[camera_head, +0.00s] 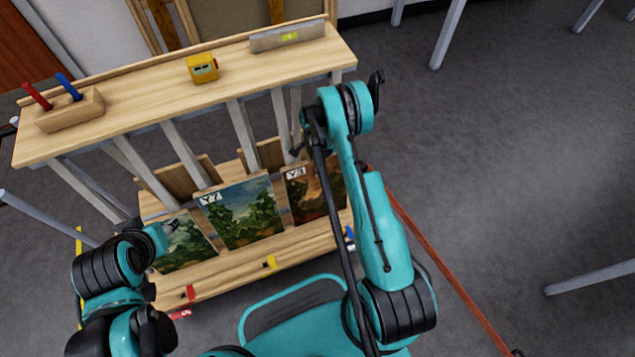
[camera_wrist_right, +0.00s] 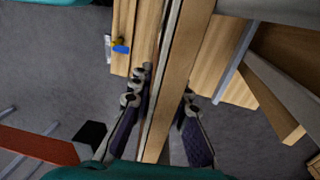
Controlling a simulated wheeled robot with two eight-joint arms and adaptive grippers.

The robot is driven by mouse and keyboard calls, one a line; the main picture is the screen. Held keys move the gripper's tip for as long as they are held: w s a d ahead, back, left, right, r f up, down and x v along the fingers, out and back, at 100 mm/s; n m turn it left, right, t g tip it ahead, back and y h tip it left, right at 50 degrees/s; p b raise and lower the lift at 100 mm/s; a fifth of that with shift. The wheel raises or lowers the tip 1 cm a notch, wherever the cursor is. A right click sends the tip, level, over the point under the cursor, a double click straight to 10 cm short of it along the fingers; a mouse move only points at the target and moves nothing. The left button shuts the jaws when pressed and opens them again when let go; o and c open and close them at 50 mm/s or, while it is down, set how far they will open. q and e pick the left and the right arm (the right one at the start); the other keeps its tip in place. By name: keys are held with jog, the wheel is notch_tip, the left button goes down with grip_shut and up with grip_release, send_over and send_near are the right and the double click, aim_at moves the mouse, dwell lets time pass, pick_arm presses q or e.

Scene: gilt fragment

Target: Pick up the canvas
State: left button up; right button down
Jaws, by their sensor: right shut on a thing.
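Three painted canvases lean side by side on the lower shelf of a wooden rack. The left canvas (camera_head: 187,250) is a dark green landscape, partly covered by my left arm. The middle canvas (camera_head: 248,222) shows green trees and a white label. The right canvas (camera_head: 312,200) is reddish brown with a white label, partly behind my right arm. My right gripper (camera_head: 305,146) is at its upper edge. In the right wrist view, the fingers (camera_wrist_right: 160,105) close from both sides on a thin wooden canvas edge (camera_wrist_right: 178,85). My left gripper cannot be made out.
The rack's top shelf (camera_head: 150,88) carries a wooden block (camera_head: 70,110) with red and blue tools, a yellow box (camera_head: 202,68) and a metal level (camera_head: 288,36). A red bar (camera_head: 440,255) runs at right. Open floor lies farther right.

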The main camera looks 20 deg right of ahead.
pick_arm(q)
notch_tip(320, 180, up, 8)
jog(key=p, duration=0.7)
jog(key=shift+p, duration=0.4)
pick_arm(e)
jog(key=s+r, duration=1.5)
jog(key=r, duration=0.1)
jog(key=shift+d+r, duration=0.15)
jog(key=shift+r, duration=0.1)
pick_arm(q)
jog(key=shift+f, duration=0.1)
